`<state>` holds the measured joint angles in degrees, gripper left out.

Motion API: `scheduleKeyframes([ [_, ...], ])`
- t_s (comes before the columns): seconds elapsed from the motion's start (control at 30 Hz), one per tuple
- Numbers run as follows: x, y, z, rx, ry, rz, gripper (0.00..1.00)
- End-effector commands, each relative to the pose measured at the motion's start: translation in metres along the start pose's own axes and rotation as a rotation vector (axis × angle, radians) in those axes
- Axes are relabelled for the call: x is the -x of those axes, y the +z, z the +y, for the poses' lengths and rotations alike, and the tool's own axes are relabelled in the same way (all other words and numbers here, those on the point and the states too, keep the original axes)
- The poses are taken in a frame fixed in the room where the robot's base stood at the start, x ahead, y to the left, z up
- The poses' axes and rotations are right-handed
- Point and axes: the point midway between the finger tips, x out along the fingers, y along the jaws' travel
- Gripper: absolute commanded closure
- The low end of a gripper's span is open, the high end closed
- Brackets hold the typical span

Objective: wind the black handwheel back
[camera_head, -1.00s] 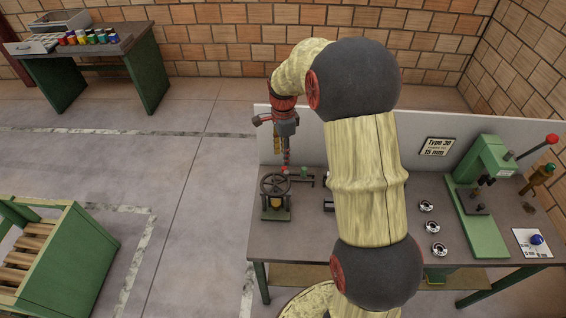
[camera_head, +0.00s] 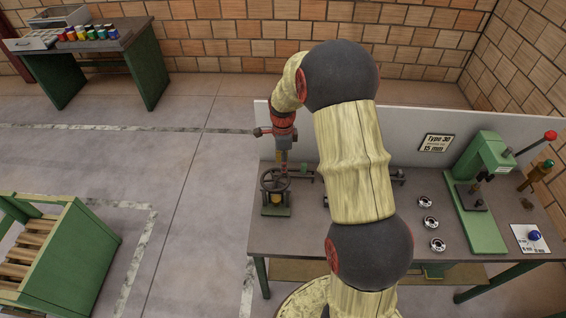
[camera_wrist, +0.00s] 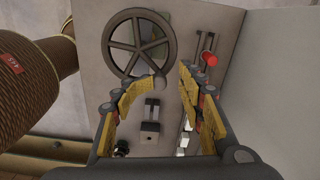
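The black handwheel (camera_head: 275,181) is a spoked wheel lying flat on a small green-based stand at the left end of the workbench. In the wrist view the handwheel (camera_wrist: 139,42) shows whole at upper left, beyond my fingers. My gripper (camera_head: 283,162) points down just above the wheel's far right side. In the wrist view my gripper (camera_wrist: 170,78) is open, its yellow-padded fingers apart. A small grey rounded piece shows by the left fingertip at the wheel's rim. I cannot tell whether a finger touches it.
The workbench (camera_head: 290,235) has a grey back panel (camera_head: 402,150) close behind my gripper. A red-tipped lever (camera_wrist: 208,58) stands right of the wheel in the wrist view. Several round metal parts (camera_head: 431,222) and a green press (camera_head: 485,205) lie to the right. Open floor lies left.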

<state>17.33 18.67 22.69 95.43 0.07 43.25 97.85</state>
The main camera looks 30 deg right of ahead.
Motion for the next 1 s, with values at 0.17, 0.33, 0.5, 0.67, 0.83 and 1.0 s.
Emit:
scheduleKeyframes([
  [0.17,-0.0013,-0.0009,-0.0002,0.001,0.000,0.001,0.66],
  [0.33,-0.0005,-0.0008,-0.0003,0.001,-0.001,0.001,0.73],
  [0.5,-0.0002,-0.0008,-0.0005,0.001,-0.001,0.001,0.82],
  [0.67,-0.0003,-0.0009,-0.0002,0.001,0.000,0.001,0.91],
  [0.83,-0.0008,-0.0007,0.0007,0.001,0.002,0.001,1.00],
  [1.0,-0.0013,-0.0004,0.0018,0.001,0.005,0.001,1.00],
])
